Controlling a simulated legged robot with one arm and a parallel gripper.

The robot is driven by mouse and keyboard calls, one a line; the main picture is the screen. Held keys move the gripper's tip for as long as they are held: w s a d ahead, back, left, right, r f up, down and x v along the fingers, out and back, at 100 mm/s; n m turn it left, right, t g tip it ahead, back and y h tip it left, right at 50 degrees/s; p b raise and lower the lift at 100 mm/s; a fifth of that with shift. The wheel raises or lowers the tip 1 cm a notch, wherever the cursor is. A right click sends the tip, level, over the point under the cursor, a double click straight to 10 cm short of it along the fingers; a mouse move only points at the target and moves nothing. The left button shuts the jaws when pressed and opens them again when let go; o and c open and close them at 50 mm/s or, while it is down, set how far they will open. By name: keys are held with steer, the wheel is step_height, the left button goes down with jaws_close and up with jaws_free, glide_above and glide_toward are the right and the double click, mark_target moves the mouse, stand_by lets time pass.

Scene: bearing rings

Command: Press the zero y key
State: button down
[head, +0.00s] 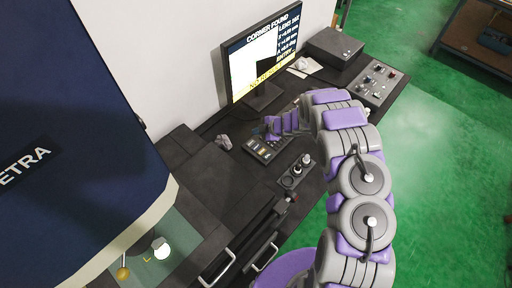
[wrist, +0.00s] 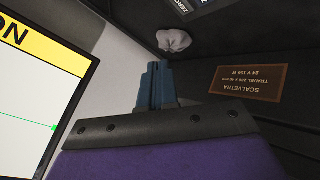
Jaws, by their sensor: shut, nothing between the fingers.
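The keypad (head: 266,150) lies on the dark bench in front of the monitor, with rows of small keys. Single keys are too small to read in the head view, so I cannot pick out the zero y key there. In the wrist view a dark key or panel piece (wrist: 183,6) with a partly cut-off "ZERO" label shows at the top edge; its axis letter is not legible. My gripper (head: 270,130) is above the back side of the keypad. In the wrist view its blue fingers (wrist: 156,75) are together and empty; contact with a key cannot be seen.
The monitor (head: 263,52) reads "CORNER FOUND" and stands behind the keypad. A crumpled grey cloth (head: 223,141) lies left of the keypad. A joystick box (head: 296,170) sits in front. A brass-coloured label plate (wrist: 248,83) shows in the wrist view.

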mark_target(258, 148)
steer(key=shift+f+b, duration=2.05)
steer(key=shift+f, duration=2.35)
steer(key=shift+f, duration=0.15)
steer(key=shift+f, duration=0.2)
steer(key=shift+f+b, duration=0.35)
steer(key=shift+b, duration=0.05)
steer(key=shift+r, duration=0.8)
steer(key=shift+s+r+p, duration=0.1)
steer(key=shift+r+p, duration=1.15)
steer(key=shift+r, duration=1.2)
